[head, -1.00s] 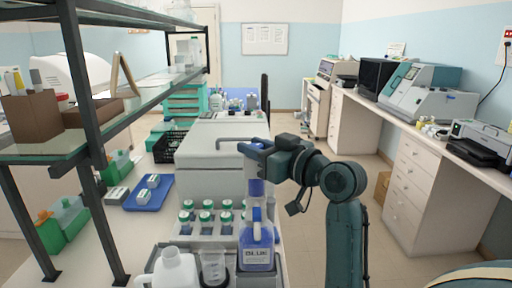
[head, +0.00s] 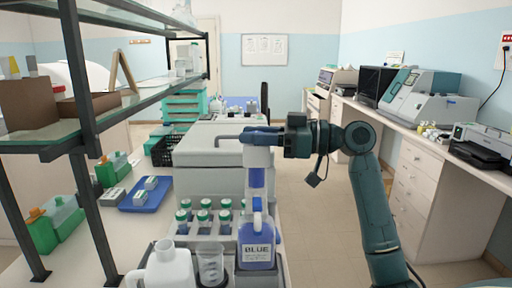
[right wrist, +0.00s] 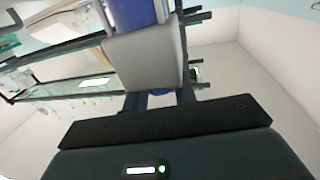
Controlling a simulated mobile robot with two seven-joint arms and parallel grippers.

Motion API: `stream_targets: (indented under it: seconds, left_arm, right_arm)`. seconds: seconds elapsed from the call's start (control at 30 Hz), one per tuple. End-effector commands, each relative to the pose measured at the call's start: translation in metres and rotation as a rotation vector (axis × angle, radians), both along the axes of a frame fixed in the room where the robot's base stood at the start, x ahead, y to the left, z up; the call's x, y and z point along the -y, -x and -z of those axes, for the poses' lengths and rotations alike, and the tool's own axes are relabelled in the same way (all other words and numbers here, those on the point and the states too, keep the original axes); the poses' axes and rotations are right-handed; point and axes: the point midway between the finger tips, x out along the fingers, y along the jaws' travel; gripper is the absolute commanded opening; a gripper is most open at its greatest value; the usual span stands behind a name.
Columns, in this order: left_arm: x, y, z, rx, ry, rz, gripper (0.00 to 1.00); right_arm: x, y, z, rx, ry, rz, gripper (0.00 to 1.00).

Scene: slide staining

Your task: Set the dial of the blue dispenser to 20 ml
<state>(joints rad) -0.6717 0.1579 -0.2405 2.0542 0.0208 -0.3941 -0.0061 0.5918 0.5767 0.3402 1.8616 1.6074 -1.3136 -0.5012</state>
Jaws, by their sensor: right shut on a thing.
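The blue dispenser (head: 257,232) is a bottle of blue liquid with a BLUE label, upright at the front end of the bench. A pale column with a blue band (head: 257,177) rises from it. My right gripper (head: 262,135) is at the top of this column and is shut on the dispenser's top. In the right wrist view, a pale grey block with a blue part (right wrist: 145,50) fills the space ahead of the gripper. The dial and its marks cannot be read in either view. My left gripper is not in view.
A rack of green-capped bottles (head: 205,229) stands behind the dispenser. A white jug (head: 172,268) and a clear beaker (head: 211,266) stand left of it. A large grey machine (head: 205,160) is behind. A black-framed shelf (head: 140,92) is at left. The floor at right is clear.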

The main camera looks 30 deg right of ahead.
Motion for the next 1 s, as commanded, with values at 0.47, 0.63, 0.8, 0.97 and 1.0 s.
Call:
stream_targets:
  seconds: [0.47, 0.63, 0.8, 0.97, 1.0]
  left_arm:
    - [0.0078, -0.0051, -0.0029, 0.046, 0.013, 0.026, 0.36]
    - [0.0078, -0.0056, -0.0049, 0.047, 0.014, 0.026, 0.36]
    - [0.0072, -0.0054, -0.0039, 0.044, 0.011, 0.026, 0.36]
    - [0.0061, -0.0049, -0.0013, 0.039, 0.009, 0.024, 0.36]
    - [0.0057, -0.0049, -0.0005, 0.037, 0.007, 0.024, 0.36]
  right_arm:
    - [0.0001, -0.0009, -0.0021, 0.003, -0.004, -0.457, 0.04]
    - [-0.0003, -0.0007, -0.0024, 0.003, -0.003, -0.611, 0.04]
    - [-0.0001, -0.0008, -0.0016, 0.000, -0.001, -0.741, 0.04]
    - [0.0002, -0.0005, -0.0010, -0.001, -0.001, -0.835, 0.04]
    - [0.0000, -0.0005, -0.0008, -0.001, 0.000, -0.854, 0.04]
